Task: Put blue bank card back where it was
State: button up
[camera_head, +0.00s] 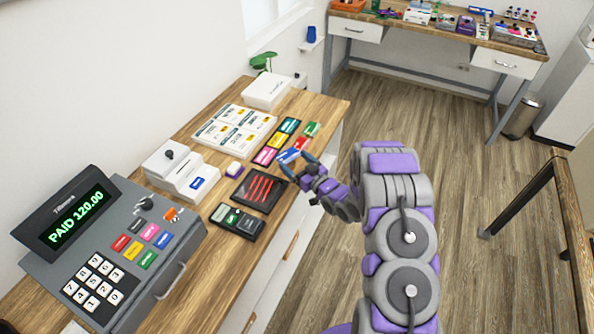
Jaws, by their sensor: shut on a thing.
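A blue bank card (288,156) shows at the tips of my gripper (293,162), over the counter beside the row of coloured cards. My gripper is shut on the card, and its fingers partly cover it. I cannot tell whether the card touches the counter. A red card (301,143) and a green card (313,129) lie in line behind it. A pink card (265,156) and several other coloured cards lie in a dark holder just to the left.
The cash register (150,235) reads "PAID 120.00". A card terminal (236,222), a dark tray with red stripes (259,190), a white device (184,174) and a price board (234,127) crowd the wooden counter. A second table (440,30) stands far back.

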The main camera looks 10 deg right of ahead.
aim_at(292, 167)
jog(key=shift+a+f, duration=0.15)
jog(key=shift+f, duration=0.25)
notch_tip(292, 167, down, 2)
jog(key=shift+a+f+b, duration=0.1)
jog(key=shift+f+b, duration=0.05)
jog(key=shift+b, duration=0.2)
jog(key=shift+f, duration=0.25)
jog(key=shift+d, duration=0.45)
jog(key=o, duration=0.6)
jog(key=shift+c, duration=0.2)
jog(key=shift+o, duration=0.9)
jog(key=shift+a, duration=0.3)
